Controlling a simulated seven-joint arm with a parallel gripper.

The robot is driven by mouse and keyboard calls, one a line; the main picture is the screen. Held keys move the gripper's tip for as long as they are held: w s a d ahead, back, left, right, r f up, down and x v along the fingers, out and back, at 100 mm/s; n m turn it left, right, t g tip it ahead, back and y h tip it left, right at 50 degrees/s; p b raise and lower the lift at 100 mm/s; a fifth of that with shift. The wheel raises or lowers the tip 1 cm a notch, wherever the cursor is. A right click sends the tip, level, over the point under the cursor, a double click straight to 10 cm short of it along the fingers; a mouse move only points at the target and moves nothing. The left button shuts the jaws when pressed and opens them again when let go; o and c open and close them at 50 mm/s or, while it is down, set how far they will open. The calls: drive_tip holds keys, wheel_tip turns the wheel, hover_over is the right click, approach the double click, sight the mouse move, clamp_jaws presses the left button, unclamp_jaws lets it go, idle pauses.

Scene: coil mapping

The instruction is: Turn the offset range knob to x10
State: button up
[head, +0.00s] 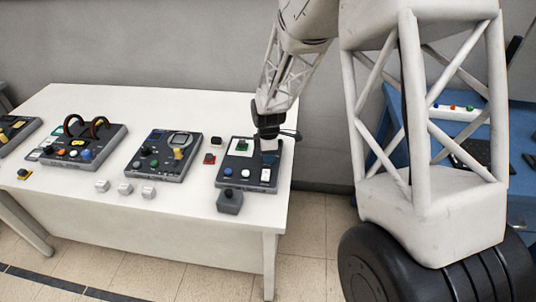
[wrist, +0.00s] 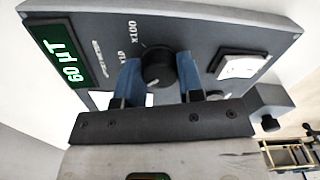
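The black offset range knob (wrist: 158,70) stands on a dark grey panel (wrist: 215,25) in the wrist view. White labels x10 and x100 are printed to its left and upper left. A small light mark shows low on the knob; I cannot tell which label it points at. My gripper (wrist: 160,72) has one blue finger on each side of the knob, with no clear gap, so it looks shut on it. In the head view my gripper (head: 268,132) is over the rightmost panel (head: 228,171), and it hides the knob.
A green display (wrist: 65,52) reads 60 µT. A white switch (wrist: 238,66) lies right of the knob. In the head view, other panels stand left on the white table (head: 110,215), with small grey blocks (head: 125,188) in front. A grey box (head: 229,202) sits before the rightmost panel.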

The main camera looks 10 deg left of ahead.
drive_tip(key=shift+m, duration=0.3)
drive_tip(key=shift+c, duration=0.3)
drive_tip(key=m, duration=0.3)
drive_tip(key=shift+m, duration=0.4)
drive_tip(key=m, duration=0.4)
drive_tip(key=shift+m, duration=0.3)
drive_tip(key=o, duration=0.9)
